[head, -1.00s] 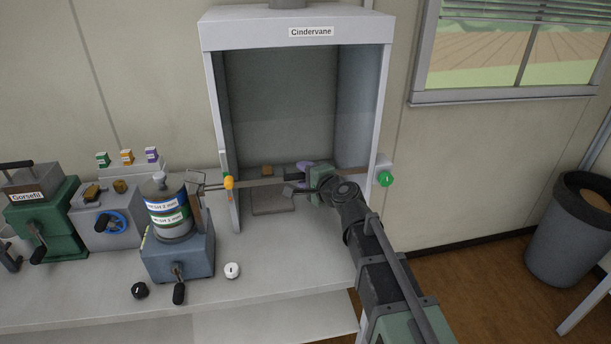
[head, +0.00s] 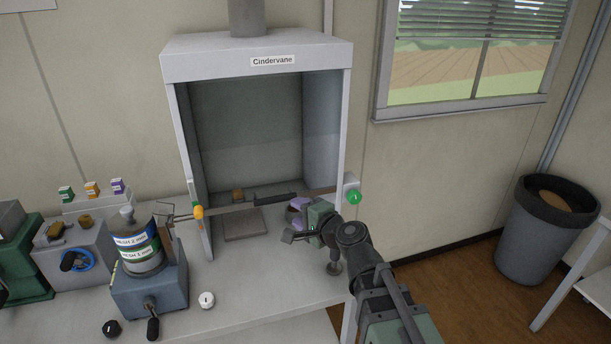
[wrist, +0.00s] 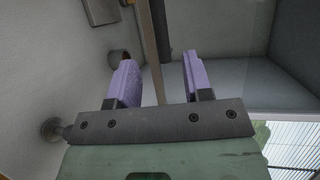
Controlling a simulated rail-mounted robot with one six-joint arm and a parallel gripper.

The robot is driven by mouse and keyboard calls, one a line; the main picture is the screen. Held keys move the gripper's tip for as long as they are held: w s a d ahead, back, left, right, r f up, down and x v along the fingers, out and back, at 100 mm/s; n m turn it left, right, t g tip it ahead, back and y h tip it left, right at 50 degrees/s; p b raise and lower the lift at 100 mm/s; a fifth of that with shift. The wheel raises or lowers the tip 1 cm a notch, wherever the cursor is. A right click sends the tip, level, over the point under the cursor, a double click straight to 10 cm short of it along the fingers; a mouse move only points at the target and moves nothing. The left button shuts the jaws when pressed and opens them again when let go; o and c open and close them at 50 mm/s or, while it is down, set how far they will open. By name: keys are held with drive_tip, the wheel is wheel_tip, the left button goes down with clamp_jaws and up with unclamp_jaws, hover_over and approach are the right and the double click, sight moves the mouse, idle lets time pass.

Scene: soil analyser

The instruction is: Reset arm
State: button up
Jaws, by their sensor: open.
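My gripper (head: 298,207) has a green body and purple fingers. It is at the front right of the open cabinet labelled Cindervane (head: 257,62). In the wrist view my gripper (wrist: 159,65) is open, with its two purple fingers wide apart and nothing held between them. A long tool with a black handle (head: 274,197) lies across the cabinet front, behind my gripper. The black handle (wrist: 165,55) also shows beyond the fingers in the wrist view.
A blue-grey machine (head: 152,287) with a labelled canister (head: 140,247) stands to the left. A white knob-like piece (head: 207,300) lies on the bench. A bin (head: 543,245) stands on the floor at right.

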drive_tip(key=s+d+f+n+g+h, duration=0.2)
drive_tip(key=s+f+n+g+h, duration=0.1)
drive_tip(key=s+f+n+g, duration=0.5)
drive_tip(key=s+d+f+n+g+h, duration=0.1)
drive_tip(key=s+d+f+g+h, duration=0.1)
drive_tip(key=d, duration=0.7)
drive_tip(key=s+d+f+n+g+h, duration=0.1)
drive_tip(key=s+d+f+h, duration=0.3)
drive_tip(key=d, duration=0.6)
drive_tip(key=shift+s+d+g+h, duration=0.15)
drive_tip(key=shift+s+g+h, duration=0.35)
drive_tip(key=shift+h, duration=0.5)
